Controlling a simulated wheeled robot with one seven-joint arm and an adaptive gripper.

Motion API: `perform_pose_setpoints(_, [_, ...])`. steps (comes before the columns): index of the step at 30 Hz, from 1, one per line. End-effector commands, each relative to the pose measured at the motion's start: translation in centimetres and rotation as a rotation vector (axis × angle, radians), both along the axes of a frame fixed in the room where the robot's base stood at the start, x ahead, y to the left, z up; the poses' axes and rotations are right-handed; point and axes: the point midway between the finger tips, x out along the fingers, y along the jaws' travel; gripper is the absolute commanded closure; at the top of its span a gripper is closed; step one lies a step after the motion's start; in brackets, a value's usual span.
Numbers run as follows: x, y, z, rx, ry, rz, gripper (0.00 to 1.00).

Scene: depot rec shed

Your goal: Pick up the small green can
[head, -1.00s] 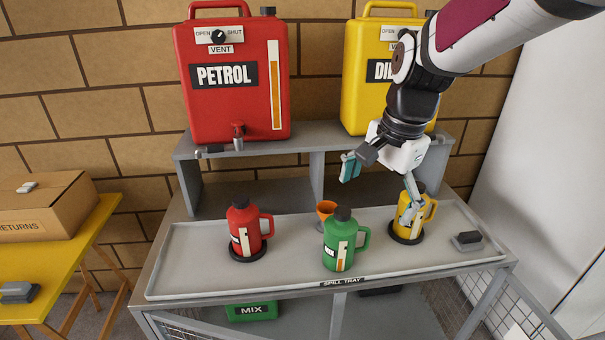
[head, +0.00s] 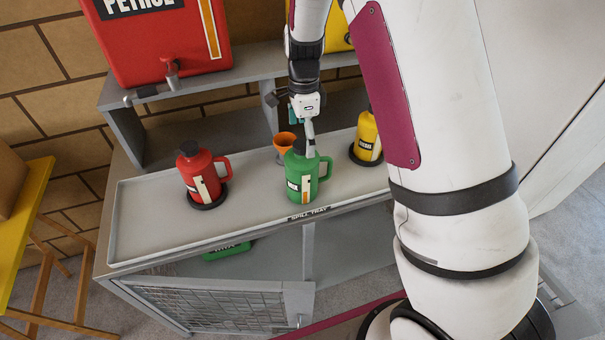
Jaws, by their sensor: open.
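The small green can (head: 297,186) stands upright on the spill tray (head: 146,236), near its front edge, with its handle to the right. My gripper (head: 302,133) is open and just above and behind the green can. One finger overlaps the can's top in the picture; I cannot tell whether it touches. The other finger is mostly hidden behind my gripper's body. The can's cap is partly covered by the finger.
A red can (head: 201,177) stands left on a black ring. A yellow can (head: 367,136) stands right, partly hidden by my arm. An orange funnel (head: 284,142) is close behind the green can. A large red petrol container (head: 165,50) sits on the shelf above.

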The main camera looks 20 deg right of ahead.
Motion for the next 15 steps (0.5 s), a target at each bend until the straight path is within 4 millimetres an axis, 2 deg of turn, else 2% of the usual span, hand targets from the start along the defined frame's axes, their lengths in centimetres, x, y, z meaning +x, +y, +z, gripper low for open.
perform_pose_setpoints(3, [-0.1, 0.0, -1.4, 0.0, 0.002, -0.001, 0.0])
perform_pose_setpoints(8, [-0.1, 0.0, -2.2, 0.0, 0.001, -0.001, 0.0])
perform_pose_setpoints(15, [-0.4, 0.3, -5.4, 0.0, 0.003, 0.0, 0.0])
